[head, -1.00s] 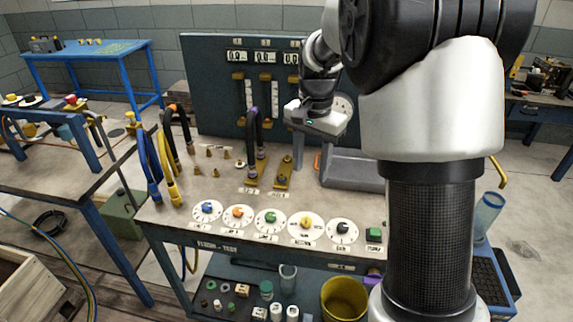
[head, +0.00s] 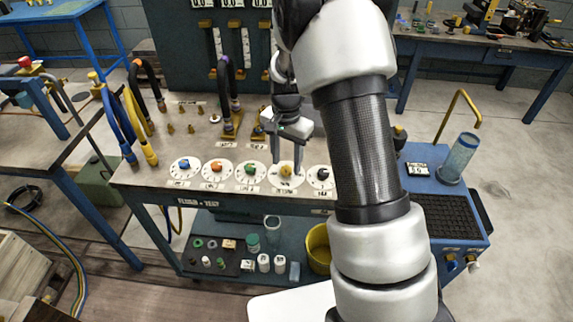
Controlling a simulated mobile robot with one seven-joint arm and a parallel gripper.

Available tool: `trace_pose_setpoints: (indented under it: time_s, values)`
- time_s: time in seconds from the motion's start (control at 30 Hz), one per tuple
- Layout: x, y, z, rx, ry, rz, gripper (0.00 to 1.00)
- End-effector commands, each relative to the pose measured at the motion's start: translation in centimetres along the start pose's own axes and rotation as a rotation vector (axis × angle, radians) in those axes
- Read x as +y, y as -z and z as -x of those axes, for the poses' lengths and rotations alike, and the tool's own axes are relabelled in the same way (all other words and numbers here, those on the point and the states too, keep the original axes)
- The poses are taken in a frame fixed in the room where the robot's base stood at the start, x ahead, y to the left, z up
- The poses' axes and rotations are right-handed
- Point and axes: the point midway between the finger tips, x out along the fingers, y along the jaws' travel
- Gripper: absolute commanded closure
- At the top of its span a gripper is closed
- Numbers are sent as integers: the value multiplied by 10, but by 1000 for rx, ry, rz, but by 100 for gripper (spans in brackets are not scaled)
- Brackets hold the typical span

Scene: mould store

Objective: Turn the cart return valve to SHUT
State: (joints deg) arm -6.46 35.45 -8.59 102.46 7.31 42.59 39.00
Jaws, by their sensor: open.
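A row of round white dials with coloured knobs runs along the front of the bench: blue (head: 184,164), orange (head: 216,167), green (head: 251,170), yellow (head: 286,171) and black (head: 322,174). Their labels are too small to read, so I cannot tell which one, if any, is the cart return valve. My gripper (head: 287,163) points down, open, with its fingers at either side of the yellow knob; I cannot tell whether they touch it. Two small valve knobs, blue (head: 452,265) and yellowish (head: 472,263), show low on the front of the blue cart (head: 417,187) at right.
Hoses (head: 137,130) and brass fittings stand on the bench's left part. The gauge panel (head: 180,60) rises behind. A clear cylinder (head: 459,157) and yellow handle (head: 459,105) rise at the blue cart. Jars and a yellow bucket (head: 318,246) fill the lower shelf.

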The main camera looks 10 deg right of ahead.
Motion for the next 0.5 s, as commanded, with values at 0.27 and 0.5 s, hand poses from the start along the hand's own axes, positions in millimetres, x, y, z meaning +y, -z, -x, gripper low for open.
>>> trace_pose_setpoints:
  time_s: [0.27,0.5]
  values:
    - [0,0,-17,-1,0,0,56]
    - [0,0,-18,-1,0,0,59]
